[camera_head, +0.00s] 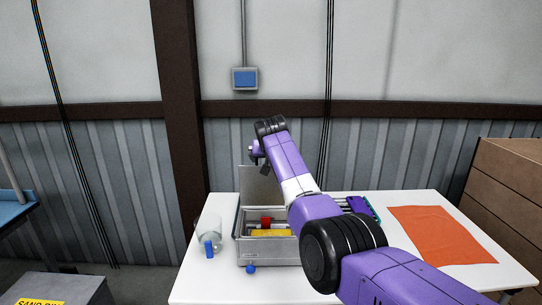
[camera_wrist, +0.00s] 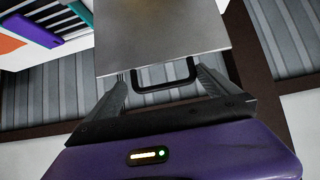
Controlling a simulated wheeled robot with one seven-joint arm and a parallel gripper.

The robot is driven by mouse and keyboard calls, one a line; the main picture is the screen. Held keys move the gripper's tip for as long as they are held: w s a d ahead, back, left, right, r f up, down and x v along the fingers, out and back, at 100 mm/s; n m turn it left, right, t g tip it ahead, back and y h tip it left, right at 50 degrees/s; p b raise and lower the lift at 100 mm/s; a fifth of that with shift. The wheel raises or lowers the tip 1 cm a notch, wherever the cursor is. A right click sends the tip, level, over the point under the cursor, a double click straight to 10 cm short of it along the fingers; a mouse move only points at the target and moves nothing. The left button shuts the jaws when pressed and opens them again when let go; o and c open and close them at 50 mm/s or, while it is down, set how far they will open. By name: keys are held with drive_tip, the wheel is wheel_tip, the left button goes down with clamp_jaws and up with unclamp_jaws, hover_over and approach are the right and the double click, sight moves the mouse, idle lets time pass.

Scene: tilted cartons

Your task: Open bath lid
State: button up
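The bath (camera_head: 268,252) is a grey metal box on the white table in the head view. Its lid (camera_head: 259,184) stands raised, close to upright, at the back of the box, so the inside shows. In the wrist view the lid (camera_wrist: 160,38) is a flat grey plate with a black loop handle (camera_wrist: 166,86) at its edge. My gripper (camera_wrist: 161,76) is open, its two fingers spread on either side of the handle, with visible gaps. In the head view my gripper (camera_head: 257,152) is near the lid's top edge, partly hidden by my arm.
Inside the bath are a red item (camera_head: 266,222) and a yellow item (camera_head: 272,233). A clear jar (camera_head: 212,228) and a blue item (camera_head: 209,246) stand left of it. A rack (camera_head: 358,206) and orange cloth (camera_head: 440,234) lie right. Cartons (camera_head: 505,180) stand far right.

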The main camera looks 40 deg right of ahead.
drive_tip(key=b+v, duration=0.1)
drive_tip(key=v, duration=0.6)
drive_tip(key=shift+s+r+b, duration=0.15)
drive_tip(key=shift+r+b, duration=0.15)
drive_tip(key=shift+b, duration=0.05)
drive_tip(key=shift+a, duration=0.1)
wheel_tip(320, 180, up, 8)
drive_tip(key=w+t+h, duration=0.1)
drive_tip(key=w+t, duration=0.1)
drive_tip(key=t, duration=0.2)
drive_tip(key=s+a+f+n+t+y, duration=0.2)
drive_tip(key=s+a+f+n+t, duration=0.1)
drive_tip(key=s+a+f, duration=0.65)
drive_tip(key=s+a+f+n+t+y, duration=0.15)
drive_tip(key=s+a+f+t, duration=0.35)
drive_tip(key=s+f, duration=0.75)
drive_tip(key=s+a+f+g+y, duration=0.1)
drive_tip(key=s+a+f+g, duration=0.1)
drive_tip(key=s, duration=1.2)
drive_tip(key=s+a+f+n+g+y, duration=0.1)
drive_tip(key=s+a+f, duration=0.3)
drive_tip(key=s, duration=1)
drive_tip(key=s+a+f+n+g+y, duration=0.1)
drive_tip(key=s+a, duration=0.5)
drive_tip(key=s, duration=0.8)
wheel_tip(320, 180, down, 3)
drive_tip(key=shift+s+a+r+g, duration=0.15)
drive_tip(key=shift+s+g, duration=0.1)
drive_tip(key=shift+g, duration=0.65)
